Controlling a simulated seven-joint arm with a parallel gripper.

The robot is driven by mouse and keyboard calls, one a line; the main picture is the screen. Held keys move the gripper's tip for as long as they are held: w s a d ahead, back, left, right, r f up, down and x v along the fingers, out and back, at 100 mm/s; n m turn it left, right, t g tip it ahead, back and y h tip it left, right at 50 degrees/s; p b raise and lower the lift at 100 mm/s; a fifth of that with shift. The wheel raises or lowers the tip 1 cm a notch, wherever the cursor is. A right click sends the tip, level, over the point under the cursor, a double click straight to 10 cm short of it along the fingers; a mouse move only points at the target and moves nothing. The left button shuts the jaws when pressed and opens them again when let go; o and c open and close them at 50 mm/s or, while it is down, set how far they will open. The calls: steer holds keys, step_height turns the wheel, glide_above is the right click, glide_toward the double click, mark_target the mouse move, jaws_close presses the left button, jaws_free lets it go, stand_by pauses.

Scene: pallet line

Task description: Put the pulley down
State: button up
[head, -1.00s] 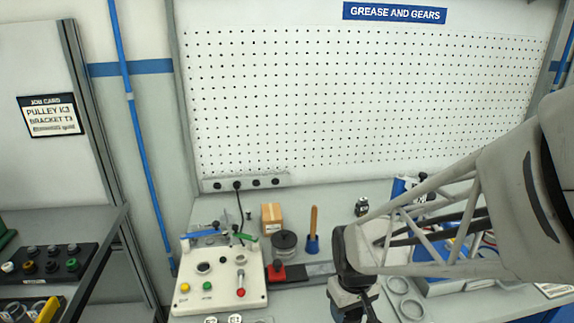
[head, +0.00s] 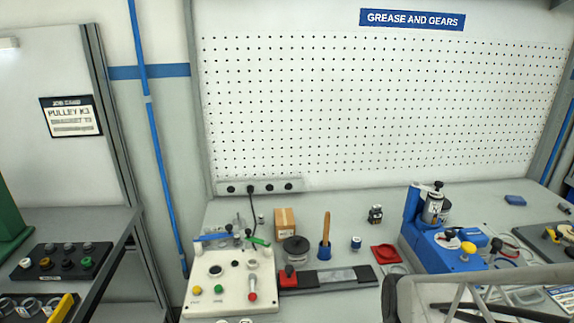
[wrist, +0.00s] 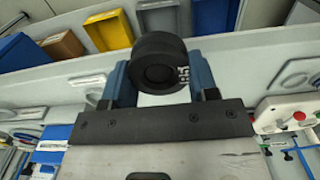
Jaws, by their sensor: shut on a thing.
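A dark, round pulley (wrist: 158,62) shows in the wrist view, with a small white printed mark on its side. My gripper (wrist: 160,82) is shut on it, one blue finger on each side. The pulley is held beyond the dark gripper plate, and a bench edge and bins lie behind it. In the head view only part of my arm shows at the lower right; the pulley and the gripper's fingers are out of that picture.
In the head view the bench holds a button panel (head: 228,286), a cardboard box (head: 285,220), a red tray (head: 385,254) and a blue machine (head: 436,246).

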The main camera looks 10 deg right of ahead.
steer(key=shift+w, duration=0.1)
glide_above(375, 315)
steer(key=shift+f, duration=0.75)
stand_by(0.4)
steer(key=shift+f, duration=1.75)
steer(key=shift+f, duration=0.2)
steer(key=o, duration=1)
steer(key=shift+r, duration=0.2)
steer(key=shift+r, duration=6)
